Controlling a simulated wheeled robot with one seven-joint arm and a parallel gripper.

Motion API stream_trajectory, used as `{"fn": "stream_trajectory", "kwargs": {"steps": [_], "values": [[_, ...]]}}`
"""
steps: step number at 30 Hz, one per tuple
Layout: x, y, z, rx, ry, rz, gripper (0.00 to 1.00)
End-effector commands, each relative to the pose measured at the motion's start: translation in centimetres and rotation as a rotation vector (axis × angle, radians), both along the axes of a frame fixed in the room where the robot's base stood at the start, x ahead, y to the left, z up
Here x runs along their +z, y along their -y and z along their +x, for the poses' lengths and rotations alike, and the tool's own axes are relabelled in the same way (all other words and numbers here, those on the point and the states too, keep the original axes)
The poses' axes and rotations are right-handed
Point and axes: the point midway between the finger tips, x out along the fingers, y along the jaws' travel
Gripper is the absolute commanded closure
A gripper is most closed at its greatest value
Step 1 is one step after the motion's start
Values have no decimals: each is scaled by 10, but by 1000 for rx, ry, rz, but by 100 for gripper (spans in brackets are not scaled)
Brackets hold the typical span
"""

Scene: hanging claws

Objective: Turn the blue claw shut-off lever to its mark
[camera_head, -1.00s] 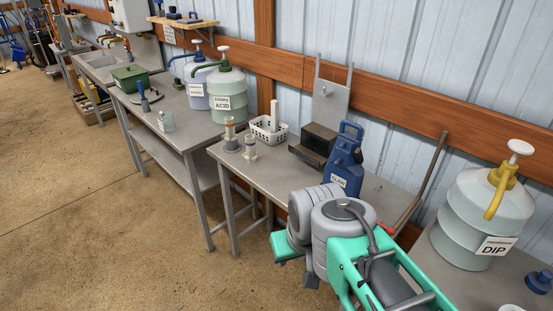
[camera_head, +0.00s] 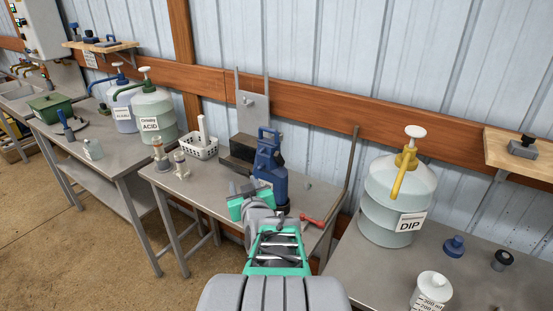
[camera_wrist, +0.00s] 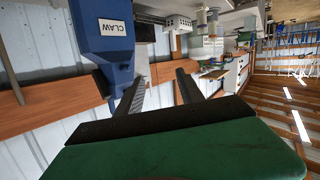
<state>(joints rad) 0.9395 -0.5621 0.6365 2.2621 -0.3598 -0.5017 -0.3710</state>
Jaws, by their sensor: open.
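I cannot tell whether a finger touches the unit. I cannot make out the shut-off lever or its mark in either view.
A dark box (camera_head: 236,152) and a white basket (camera_head: 196,148) stand left of the claw unit. A red-ended rod (camera_head: 318,220) lies right of it. The DIP container (camera_head: 392,205) stands on the right bench. Bare bench top shows in front of the basket.

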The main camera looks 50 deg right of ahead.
Motion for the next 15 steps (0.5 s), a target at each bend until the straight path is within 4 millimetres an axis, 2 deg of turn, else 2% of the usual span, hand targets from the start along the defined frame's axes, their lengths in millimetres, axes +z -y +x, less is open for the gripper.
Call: {"fn": "stream_trajectory", "kwargs": {"steps": [1,3,6,9,15], "values": [[6,31,-25,-87,56,-44,55],[15,57,-50,-169,118,-102,55],[23,74,-68,-226,160,-146,55],[25,83,-64,-233,167,-152,55],[26,109,-40,-231,165,-149,55]]}}
